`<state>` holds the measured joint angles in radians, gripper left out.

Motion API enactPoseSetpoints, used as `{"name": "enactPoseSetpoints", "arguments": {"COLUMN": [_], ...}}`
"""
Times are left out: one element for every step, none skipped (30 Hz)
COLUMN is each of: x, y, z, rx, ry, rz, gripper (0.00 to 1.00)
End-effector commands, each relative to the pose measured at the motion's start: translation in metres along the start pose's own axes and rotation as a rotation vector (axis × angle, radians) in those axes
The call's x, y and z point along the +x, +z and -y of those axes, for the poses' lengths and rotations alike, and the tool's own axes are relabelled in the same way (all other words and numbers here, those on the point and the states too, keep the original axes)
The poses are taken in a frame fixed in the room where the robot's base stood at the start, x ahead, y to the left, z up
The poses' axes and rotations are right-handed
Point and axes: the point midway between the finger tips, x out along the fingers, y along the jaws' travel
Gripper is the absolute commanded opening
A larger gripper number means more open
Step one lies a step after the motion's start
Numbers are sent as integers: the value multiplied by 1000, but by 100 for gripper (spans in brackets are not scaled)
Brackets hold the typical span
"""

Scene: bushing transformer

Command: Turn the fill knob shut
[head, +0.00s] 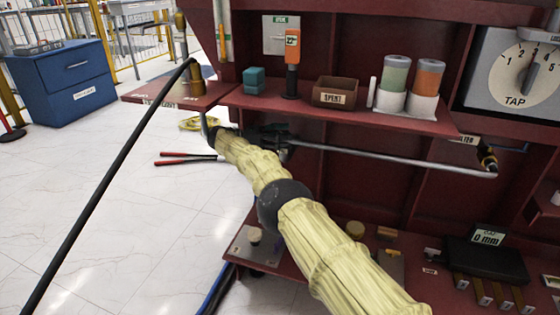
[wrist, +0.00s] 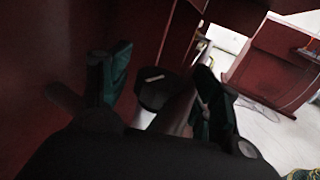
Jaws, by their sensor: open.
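My gripper (head: 272,137) is under the red shelf in the head view, at the end of my yellow-sleeved arm and beside the left end of a grey pipe (head: 400,160). In the wrist view its two teal-lined fingers (wrist: 162,75) are spread apart. A dark rounded part (wrist: 154,88) with a pale mark shows between them, next to a grey bar. It may be the fill knob, but no label shows and I cannot tell whether the fingers touch it. My gripper and arm hide that spot in the head view.
The shelf (head: 350,112) above carries a brown SPENT box (head: 335,93), a teal block (head: 254,80), an orange-topped device (head: 292,48) and two jars. A black hose (head: 110,175) crosses the left. A lower shelf holds a black gauge box (head: 478,255).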

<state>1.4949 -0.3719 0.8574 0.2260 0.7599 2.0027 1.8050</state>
Motion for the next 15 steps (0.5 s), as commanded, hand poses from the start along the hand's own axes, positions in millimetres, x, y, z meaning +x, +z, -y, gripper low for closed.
{"name": "enactPoseSetpoints", "arguments": {"x": [0, 0, 0, 0, 0, 0, 0, 0, 1, 1, 2, 2, 2, 1, 1], "y": [0, 0, 0, 1, 1, 1, 2, 2, 3, 3, 3, 4, 4, 4, 3], "z": [0, 0, 0, 0, 0, 0, -1, -1, -1, -2, -2, -2, -2, -2, -2], "rx": [0, 0, -1, -1, -1, -2, -3, -3, -3, -4, -4, -6, -6, -5, -6], "ry": [0, 0, 1, 2, 3, 7, 9, 12, 18, 22, 27, 34, 40, 46, 54], "rz": [0, 0, 0, 0, 1, 1, 2, 2, 3, 4, 4, 4, 5, 5, 6], "gripper": [62, 62, 62, 62, 62, 62, 62, 62, 62, 62, 62, 62, 62, 62, 62]}}
